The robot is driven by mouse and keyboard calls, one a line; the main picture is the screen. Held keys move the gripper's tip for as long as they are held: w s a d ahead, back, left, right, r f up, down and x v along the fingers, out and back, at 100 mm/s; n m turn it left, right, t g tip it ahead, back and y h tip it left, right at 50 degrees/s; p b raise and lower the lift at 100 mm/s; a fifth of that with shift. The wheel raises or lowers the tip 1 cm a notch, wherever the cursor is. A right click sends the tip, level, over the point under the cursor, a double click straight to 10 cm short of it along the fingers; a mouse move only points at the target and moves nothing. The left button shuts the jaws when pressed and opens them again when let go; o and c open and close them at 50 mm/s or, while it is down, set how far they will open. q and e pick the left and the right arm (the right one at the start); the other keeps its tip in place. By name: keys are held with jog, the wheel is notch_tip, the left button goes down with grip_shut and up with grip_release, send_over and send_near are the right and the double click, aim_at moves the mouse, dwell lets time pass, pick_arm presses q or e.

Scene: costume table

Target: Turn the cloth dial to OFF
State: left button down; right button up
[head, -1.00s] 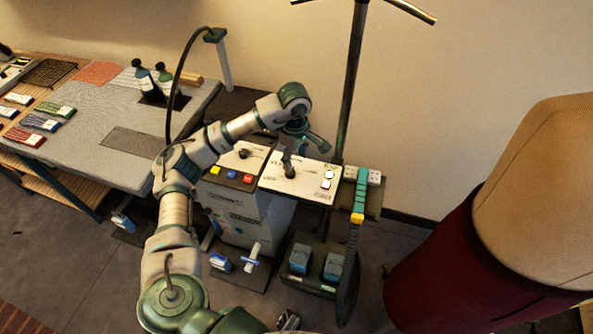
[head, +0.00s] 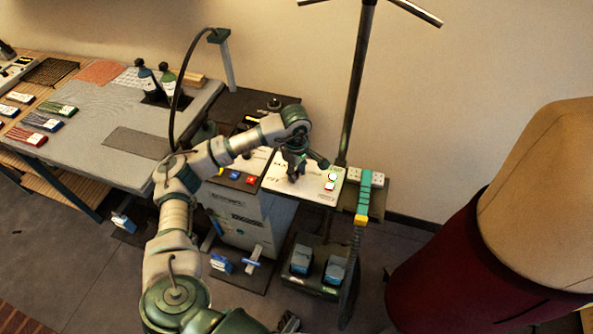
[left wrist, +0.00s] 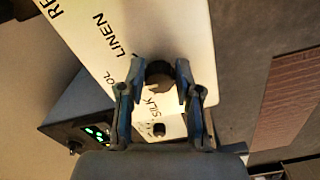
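The cloth dial (left wrist: 159,75) is a dark round knob on a white panel (left wrist: 95,45). In the left wrist view the panel has the words LINEN and SILK, with other lettering partly cut off or covered. My left gripper (left wrist: 159,70) is open, with one finger on each side of the knob and a narrow gap showing. In the head view my left gripper (head: 294,176) is down at the white panel (head: 311,190) and hides the dial. Which word the dial points to cannot be told. My right gripper is not in view.
Yellow, blue and red buttons (head: 235,176) are on the panel to the left. A dark pole (head: 356,90) stands behind, with a teal strap (head: 364,190) beside it. A dress form (head: 540,190) fills the right.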

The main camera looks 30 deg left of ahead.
pick_arm(q)
jog(key=shift+w+a+f, duration=0.1)
jog(key=shift+a+f, duration=0.1)
jog(key=shift+a, duration=0.6)
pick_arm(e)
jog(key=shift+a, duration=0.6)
pick_arm(q)
jog(key=shift+d+f+n, duration=0.1)
jog(key=shift+d+n, duration=0.1)
jog(key=shift+n, duration=0.1)
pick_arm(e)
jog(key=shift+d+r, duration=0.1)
